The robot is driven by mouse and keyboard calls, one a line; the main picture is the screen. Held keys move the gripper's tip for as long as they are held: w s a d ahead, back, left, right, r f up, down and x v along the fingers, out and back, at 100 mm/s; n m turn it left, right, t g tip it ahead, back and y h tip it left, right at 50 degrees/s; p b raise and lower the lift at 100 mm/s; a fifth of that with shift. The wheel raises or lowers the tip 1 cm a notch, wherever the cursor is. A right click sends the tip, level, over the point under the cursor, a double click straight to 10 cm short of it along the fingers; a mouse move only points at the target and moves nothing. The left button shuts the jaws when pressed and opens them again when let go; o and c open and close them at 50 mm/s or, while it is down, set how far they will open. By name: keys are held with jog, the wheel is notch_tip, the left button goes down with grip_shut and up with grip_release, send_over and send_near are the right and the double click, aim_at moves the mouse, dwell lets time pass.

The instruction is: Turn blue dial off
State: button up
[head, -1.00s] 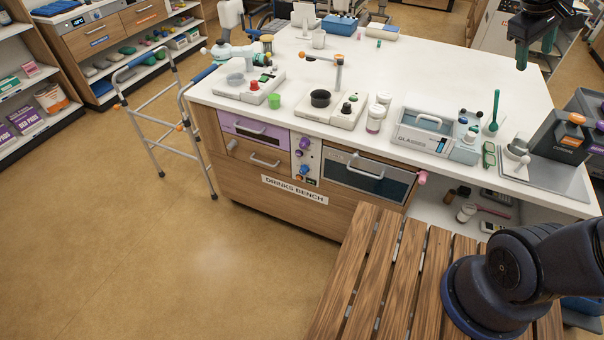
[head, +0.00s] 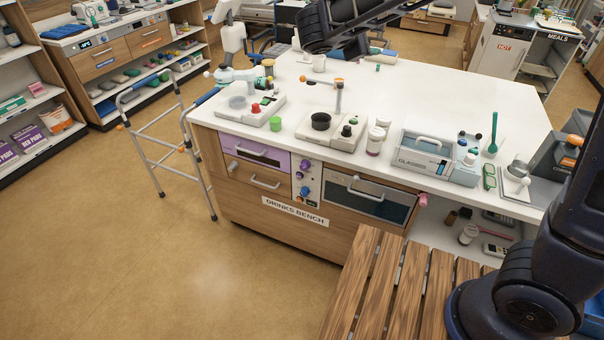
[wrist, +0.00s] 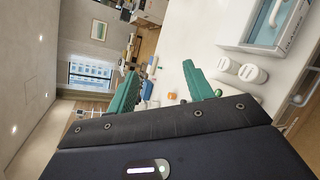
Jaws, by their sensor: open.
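The blue dial (head: 304,191) is low on the narrow white control panel (head: 312,175) in the front of the drinks bench. Purple dials (head: 304,165) sit above it on the same panel. The angle it is turned to is too small to read. My gripper (wrist: 160,68) shows in the wrist view with its two green fingers apart and nothing between them. It is over the white bench top, away from the panel. The dial does not show in the wrist view. In the head view my fingertips cannot be made out.
A tap unit (head: 335,125), pill bottles (head: 375,140) and a glasses case (head: 436,155) stand on the bench top (head: 440,92). An oven-like door (head: 368,192) is right of the panel, a purple drawer (head: 250,150) left. A walking frame (head: 160,140) stands left.

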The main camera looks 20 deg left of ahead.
jog(key=s+a+f+n+t+y, duration=0.1)
jog(key=s+a+n+t+y, duration=0.15)
jog(key=s+a, duration=0.5)
jog(key=s+a+f+n+t+y, duration=0.1)
jog(key=s+a+n+t+y, duration=0.3)
jog(key=a, duration=0.7)
jog(key=g+h, duration=0.1)
jog(key=g, duration=0.1)
send_near(303, 195)
jog(key=shift+m, duration=0.35)
jog(key=w, duration=0.9)
jog(key=shift+w+a+r, duration=0.15)
jog(key=c, duration=1)
